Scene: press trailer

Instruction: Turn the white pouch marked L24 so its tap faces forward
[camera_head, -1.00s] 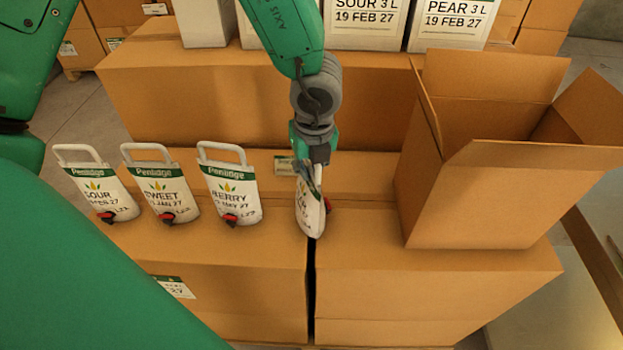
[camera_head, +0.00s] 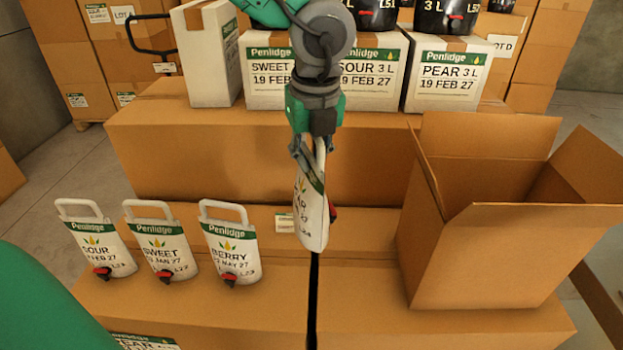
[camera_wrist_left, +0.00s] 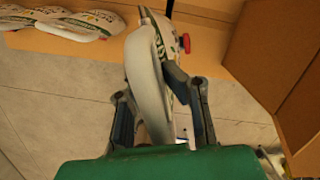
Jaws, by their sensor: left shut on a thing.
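The white pouch (camera_head: 312,212) hangs upright from my left gripper (camera_head: 312,152), which is shut on its handle. Its printed face is turned edge-on, and only part of its lettering and L24 shows. Its red tap (camera_head: 332,212) points to the right in the head view. The pouch's bottom is close to the brown box, near the gap between two boxes; I cannot tell if it touches. In the left wrist view the pouch's handle (camera_wrist_left: 150,90) lies between the fingers, with the red tap (camera_wrist_left: 185,43) to the right. My right gripper is not in view.
The SOUR (camera_head: 105,250), SWEET (camera_head: 163,252) and BERRY (camera_head: 231,250) pouches stand in a row at left, taps towards me. An open carton (camera_head: 480,260) stands at right. White labelled cartons (camera_head: 447,75) stand on the box behind.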

